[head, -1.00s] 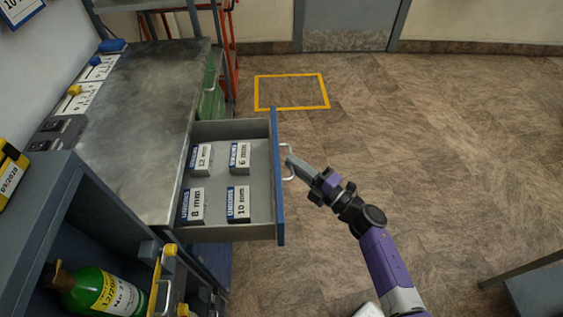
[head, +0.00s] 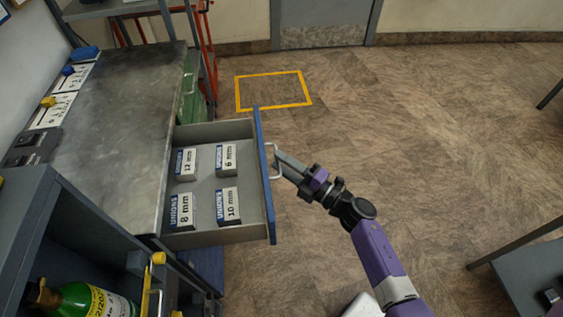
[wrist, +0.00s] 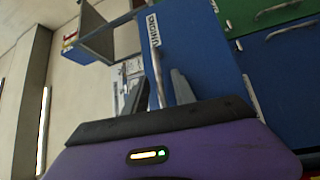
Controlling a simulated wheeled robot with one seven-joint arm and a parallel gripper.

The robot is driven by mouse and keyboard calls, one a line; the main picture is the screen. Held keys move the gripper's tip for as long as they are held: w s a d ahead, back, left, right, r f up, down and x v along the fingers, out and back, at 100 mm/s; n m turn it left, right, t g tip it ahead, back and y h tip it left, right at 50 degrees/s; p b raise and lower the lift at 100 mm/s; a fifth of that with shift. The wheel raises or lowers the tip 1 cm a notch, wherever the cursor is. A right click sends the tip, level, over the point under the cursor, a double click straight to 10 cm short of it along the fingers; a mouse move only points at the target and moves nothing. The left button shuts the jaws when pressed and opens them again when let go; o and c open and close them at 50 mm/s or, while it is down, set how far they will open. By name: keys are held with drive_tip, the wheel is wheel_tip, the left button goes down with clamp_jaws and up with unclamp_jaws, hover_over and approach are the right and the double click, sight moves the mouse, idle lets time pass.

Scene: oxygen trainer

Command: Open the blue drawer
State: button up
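The blue drawer (head: 264,190) is pulled well out from under the workbench in the head view. Its grey inside (head: 205,187) shows boxes marked UNIONS: 12 mm, 6 mm, 8 mm and 10 mm. Its pale bar handle (head: 270,149) is on the blue front. My gripper (head: 283,162) is at this handle. In the wrist view the blue front (wrist: 195,45) is close ahead, and the handle (wrist: 155,72) runs between the two dark fingers of my gripper (wrist: 154,90). The fingers stand apart with gaps beside the bar. Whether a finger touches it is unclear.
The workbench top (head: 120,130) is mostly bare. A green drawer front (head: 192,90) is beyond the blue one. A shelf with a green bottle (head: 80,300) stands at lower left. A dark table (head: 525,275) is at lower right. The floor (head: 420,140) between is clear.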

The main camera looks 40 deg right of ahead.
drive_tip(key=s+d+f+b, duration=0.1)
drive_tip(key=s, duration=0.6)
drive_tip(key=shift+s, duration=0.2)
